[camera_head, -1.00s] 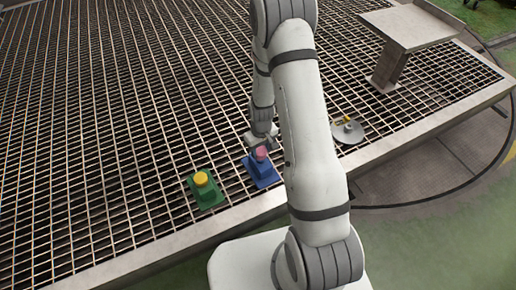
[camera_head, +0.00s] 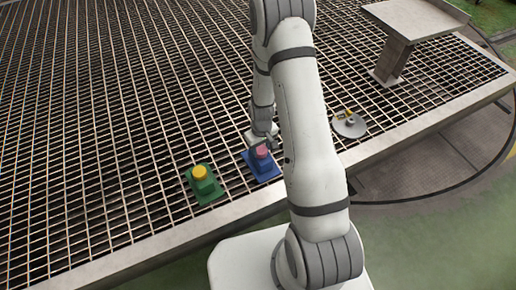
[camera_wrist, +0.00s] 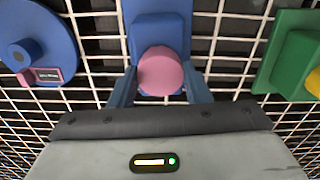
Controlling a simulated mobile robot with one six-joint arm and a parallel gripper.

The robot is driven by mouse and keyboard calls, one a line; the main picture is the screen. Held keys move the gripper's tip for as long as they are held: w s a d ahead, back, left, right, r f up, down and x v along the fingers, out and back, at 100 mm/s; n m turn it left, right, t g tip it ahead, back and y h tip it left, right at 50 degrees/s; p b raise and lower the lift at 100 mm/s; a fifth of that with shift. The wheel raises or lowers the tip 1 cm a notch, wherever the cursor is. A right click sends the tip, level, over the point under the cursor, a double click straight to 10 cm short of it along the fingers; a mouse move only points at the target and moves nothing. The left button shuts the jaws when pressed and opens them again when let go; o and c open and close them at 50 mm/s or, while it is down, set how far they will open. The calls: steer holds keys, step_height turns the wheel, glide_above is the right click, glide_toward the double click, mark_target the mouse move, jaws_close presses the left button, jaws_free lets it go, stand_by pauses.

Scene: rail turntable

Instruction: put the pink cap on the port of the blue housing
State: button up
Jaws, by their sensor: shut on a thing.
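The blue housing (camera_head: 262,170) stands on the grating deck just left of my arm. In the wrist view, it (camera_wrist: 160,28) lies at the top centre. The pink cap (camera_wrist: 160,72) is between the two fingers of my gripper (camera_wrist: 161,88), which is shut on it. The cap covers part of the housing's near portion in that view. In the head view, the cap (camera_head: 262,152) appears at the top of the housing. The port is hidden under the cap, and I cannot tell whether the cap is seated or just above it.
A green housing with a yellow cap (camera_head: 200,172) stands left of the blue one. A grey disc (camera_head: 350,127) and a metal stand (camera_head: 391,62) are farther right. The deck's front edge is close by.

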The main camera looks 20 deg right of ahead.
steer(key=shift+f, duration=0.2)
steer(key=o, duration=1)
steer(key=shift+c, duration=0.2)
steer(key=shift+r+p, duration=0.75)
steer(key=shift+r, duration=3.2)
steer(key=shift+r, duration=0.2)
step_height(320, 180, up, 15)
steer(key=s+p, duration=0.2)
steer(key=p, duration=0.3)
steer(key=s+r+m+t+p, duration=0.1)
steer(key=s+r+p, duration=0.3)
steer(key=r, duration=0.6)
steer(key=s+r+m+p, duration=0.1)
steer(key=s+r+p, duration=0.3)
steer(key=s+r, duration=0.3)
steer(key=s+a+r+m+t+p, duration=0.1)
steer(key=s+r+p, duration=0.3)
steer(key=r, duration=1.1)
steer(key=shift+s+t+p, duration=0.3)
steer(key=shift+s+p, duration=0.1)
steer(key=shift+s, duration=0.8)
